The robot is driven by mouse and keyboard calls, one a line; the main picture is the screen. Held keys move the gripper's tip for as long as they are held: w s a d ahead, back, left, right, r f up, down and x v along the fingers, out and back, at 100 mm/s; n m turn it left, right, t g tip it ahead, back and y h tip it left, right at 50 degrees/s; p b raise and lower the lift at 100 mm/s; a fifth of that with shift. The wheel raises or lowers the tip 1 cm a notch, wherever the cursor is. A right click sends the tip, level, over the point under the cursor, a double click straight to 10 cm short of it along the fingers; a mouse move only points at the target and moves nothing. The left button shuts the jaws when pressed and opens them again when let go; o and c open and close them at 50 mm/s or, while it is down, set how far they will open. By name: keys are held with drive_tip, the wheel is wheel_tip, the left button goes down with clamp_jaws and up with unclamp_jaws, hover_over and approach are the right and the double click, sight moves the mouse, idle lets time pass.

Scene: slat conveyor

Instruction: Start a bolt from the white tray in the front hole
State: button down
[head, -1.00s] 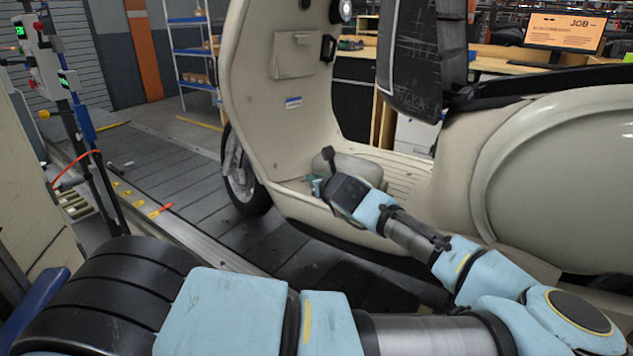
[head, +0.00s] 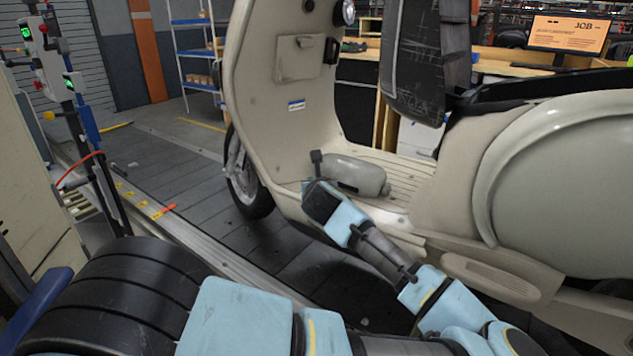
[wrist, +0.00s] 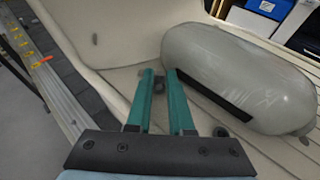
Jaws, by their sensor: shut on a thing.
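My gripper (wrist: 160,78) has two green fingers. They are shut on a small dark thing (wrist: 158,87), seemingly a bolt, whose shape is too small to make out. In the head view my gripper's dark wrist (head: 322,201) is at the left edge of the scooter's floorboard, and its fingertips are hidden. The fingers point at the cream floor panel (wrist: 128,80), left of a grey rounded cylinder (wrist: 240,75). A dark round spot (wrist: 220,132), perhaps a hole, shows right of the fingers. I cannot tell which spot is the front hole. I cannot make out the white tray.
The cylinder (head: 355,174) lies on the floorboard close beside my gripper. The scooter's leg shield (head: 285,110) rises behind. The slat conveyor (head: 160,170) is clear at left. A post with control boxes (head: 72,85) stands at far left.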

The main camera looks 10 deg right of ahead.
drive_tip(key=shift+a+m+h+p, duration=0.25)
drive_tip(key=shift+m+h+p, duration=0.15)
drive_tip(key=shift+h, duration=0.3)
drive_tip(key=shift+w+a+m+g+h+p, duration=0.1)
drive_tip(key=shift+w+m+g+h+p, duration=0.1)
drive_tip(key=shift+m+g+h+p, duration=0.65)
drive_tip(key=shift+m+t+h, duration=0.25)
drive_tip(key=shift+t+h, duration=0.1)
drive_tip(key=shift+h, duration=0.1)
